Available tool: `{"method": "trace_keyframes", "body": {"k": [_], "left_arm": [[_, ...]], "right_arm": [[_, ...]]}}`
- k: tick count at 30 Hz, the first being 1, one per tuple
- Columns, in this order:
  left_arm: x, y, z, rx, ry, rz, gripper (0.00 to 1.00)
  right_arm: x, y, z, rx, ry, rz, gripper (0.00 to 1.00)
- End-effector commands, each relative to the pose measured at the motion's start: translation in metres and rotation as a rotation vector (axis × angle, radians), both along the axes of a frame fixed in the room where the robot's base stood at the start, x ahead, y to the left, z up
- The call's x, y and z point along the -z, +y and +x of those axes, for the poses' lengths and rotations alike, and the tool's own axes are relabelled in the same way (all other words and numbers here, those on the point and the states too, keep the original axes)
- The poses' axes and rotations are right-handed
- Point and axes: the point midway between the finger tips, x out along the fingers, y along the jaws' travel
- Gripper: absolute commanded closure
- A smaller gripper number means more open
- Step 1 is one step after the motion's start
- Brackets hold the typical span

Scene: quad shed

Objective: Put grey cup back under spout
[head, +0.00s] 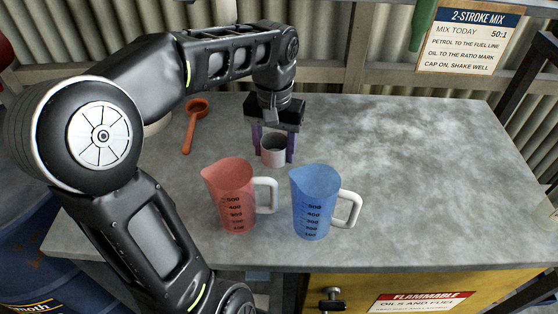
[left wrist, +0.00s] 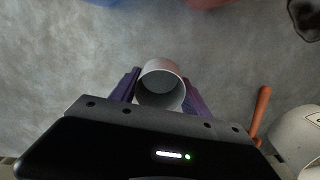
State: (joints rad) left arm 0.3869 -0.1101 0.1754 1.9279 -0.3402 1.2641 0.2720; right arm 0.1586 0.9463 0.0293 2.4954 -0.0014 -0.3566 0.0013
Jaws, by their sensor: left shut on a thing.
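The small grey cup (head: 273,151) is upright near the middle of the bench, behind the two jugs. My left gripper (head: 272,146) is shut on it, with one purple finger on each side. In the left wrist view the cup (left wrist: 161,86) shows its open mouth and looks empty, between the fingers of the left gripper (left wrist: 160,92). I cannot tell whether its base touches the bench. No spout shows clearly; a pale rounded thing (head: 155,124) at the left is mostly hidden behind my arm. My right gripper is not in view.
A red measuring jug (head: 228,200) and a blue measuring jug (head: 313,205) stand near the front edge of the bench (head: 420,170). An orange ladle-like tool (head: 192,125) lies at the back left. A mixing sign (head: 470,40) hangs behind.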

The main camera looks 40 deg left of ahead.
Motion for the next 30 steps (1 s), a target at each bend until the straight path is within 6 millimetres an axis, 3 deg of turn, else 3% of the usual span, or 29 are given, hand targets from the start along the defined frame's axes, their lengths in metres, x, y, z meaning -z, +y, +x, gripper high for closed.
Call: {"method": "trace_keyframes", "body": {"k": [11,20,30], "left_arm": [[0.007,0.0,0.0,0.0,0.0,0.0,0.86],[0.041,0.0,0.0,0.0,0.001,-0.001,0.86],[0.044,0.0,0.0,0.0,-0.001,-0.001,0.86]], "right_arm": [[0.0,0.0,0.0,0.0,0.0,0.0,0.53],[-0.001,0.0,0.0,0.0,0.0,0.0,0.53],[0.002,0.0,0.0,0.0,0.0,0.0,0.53]]}}
